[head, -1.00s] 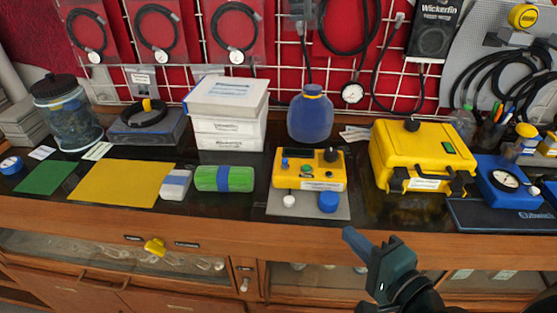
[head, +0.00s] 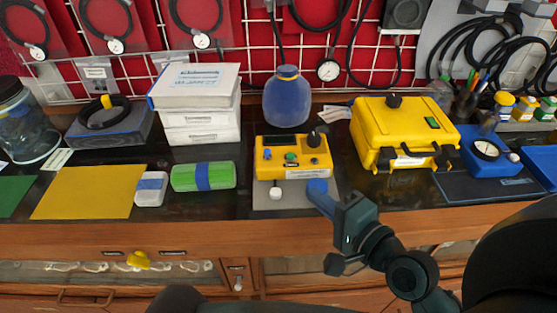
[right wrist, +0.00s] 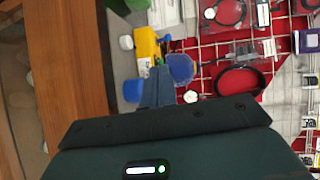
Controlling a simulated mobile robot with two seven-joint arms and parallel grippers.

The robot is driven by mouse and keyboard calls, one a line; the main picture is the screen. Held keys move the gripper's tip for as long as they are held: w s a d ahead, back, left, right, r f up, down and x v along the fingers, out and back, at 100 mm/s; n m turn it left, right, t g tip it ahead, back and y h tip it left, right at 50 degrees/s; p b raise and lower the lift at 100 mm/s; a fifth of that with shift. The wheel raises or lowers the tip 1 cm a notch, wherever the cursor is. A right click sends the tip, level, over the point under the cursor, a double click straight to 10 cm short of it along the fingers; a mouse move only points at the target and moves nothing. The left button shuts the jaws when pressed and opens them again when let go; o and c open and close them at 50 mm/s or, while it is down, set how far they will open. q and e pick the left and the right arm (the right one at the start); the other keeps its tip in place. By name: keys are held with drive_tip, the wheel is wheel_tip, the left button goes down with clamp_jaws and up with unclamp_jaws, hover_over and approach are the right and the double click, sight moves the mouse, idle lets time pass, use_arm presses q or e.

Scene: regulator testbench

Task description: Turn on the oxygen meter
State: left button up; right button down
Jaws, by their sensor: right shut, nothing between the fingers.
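The oxygen meter is most likely the small yellow box (head: 292,173) on a grey mat (head: 262,203), in the middle of the bench. It has a black knob (head: 314,139), a green button (head: 291,157) and small blue and orange parts on top. A white cap (head: 275,193) and a blue cap (head: 318,186) are at its front. My right gripper (head: 316,197) is shut and empty, its tip just in front of the blue cap and overlapping it; I cannot tell if they touch. The right wrist view shows the yellow box (right wrist: 147,45) beyond the fingers (right wrist: 160,80). My left gripper is not in view.
A larger yellow case (head: 400,135) and a blue gauge unit (head: 487,152) stand to the right. A blue bottle (head: 287,100) stands behind the meter. The bench's front edge (head: 200,236) runs below.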

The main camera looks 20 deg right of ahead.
sight(269, 155)
drive_tip(key=x, duration=0.4)
drive_tip(key=p+x, duration=0.1)
drive_tip(key=x, duration=0.3)
drive_tip(key=r+p+x, duration=0.1)
drive_tip(key=x, duration=0.3)
drive_tip(key=shift+a+r, duration=0.1)
drive_tip(key=shift+w+a, duration=0.1)
drive_tip(key=shift+w, duration=0.35)
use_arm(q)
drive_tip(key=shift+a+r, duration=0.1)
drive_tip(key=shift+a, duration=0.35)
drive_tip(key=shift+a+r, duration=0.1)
